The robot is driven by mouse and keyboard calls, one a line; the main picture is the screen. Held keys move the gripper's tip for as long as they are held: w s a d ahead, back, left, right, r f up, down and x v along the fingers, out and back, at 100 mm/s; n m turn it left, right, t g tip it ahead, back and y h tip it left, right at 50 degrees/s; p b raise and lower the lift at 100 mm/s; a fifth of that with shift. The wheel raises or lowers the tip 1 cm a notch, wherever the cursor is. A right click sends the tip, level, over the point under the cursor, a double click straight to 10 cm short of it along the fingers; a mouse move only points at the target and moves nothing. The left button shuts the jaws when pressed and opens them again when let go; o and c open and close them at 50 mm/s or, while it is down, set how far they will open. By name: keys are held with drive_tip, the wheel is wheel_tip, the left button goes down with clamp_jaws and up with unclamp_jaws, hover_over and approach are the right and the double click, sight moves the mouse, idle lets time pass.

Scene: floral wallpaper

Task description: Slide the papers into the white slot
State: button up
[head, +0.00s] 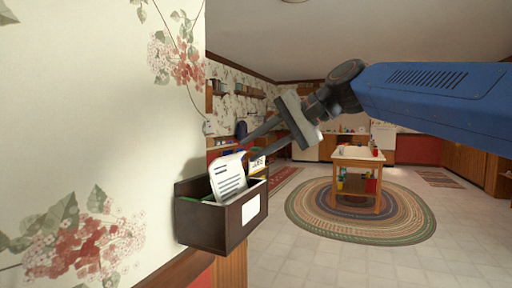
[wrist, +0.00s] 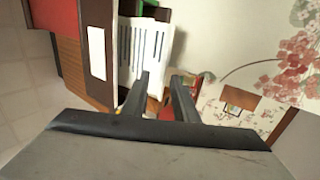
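A white paper (head: 229,178) with dark printed lines leans upright in a dark brown box (head: 205,220) on the wall. The box has a white rectangle (head: 250,211) on its outer side; I cannot tell whether this is the white slot. I see nothing held.
The floral wall (head: 90,130) stands close on the left. Something green (wrist: 148,6) lies inside the box. Farther off, a small table (head: 357,153) stands on an oval braided rug (head: 410,215). The floor right of the box is open.

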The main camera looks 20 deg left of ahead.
drive_tip(key=v, duration=1.7)
drive_tip(key=shift+r, duration=0.1)
drive_tip(key=s+d+f+t+h, duration=0.1)
drive_tip(key=s+d+f+h, duration=0.3)
drive_tip(key=d+f, duration=0.8)
drive_tip(key=s+d+f+t+h, duration=0.1)
drive_tip(key=s+d+f+h, duration=0.3)
drive_tip(key=f, duration=1.8)
drive_tip(key=s+d+f+t+h, duration=0.2)
drive_tip(key=s+d+f+h, duration=0.1)
drive_tip(key=s+d+f, duration=0.9)
drive_tip(key=d+f, duration=0.5)
drive_tip(key=d, duration=0.3)
drive_tip(key=shift+n+h, duration=0.4)
drive_tip(key=shift+s+d, duration=0.1)
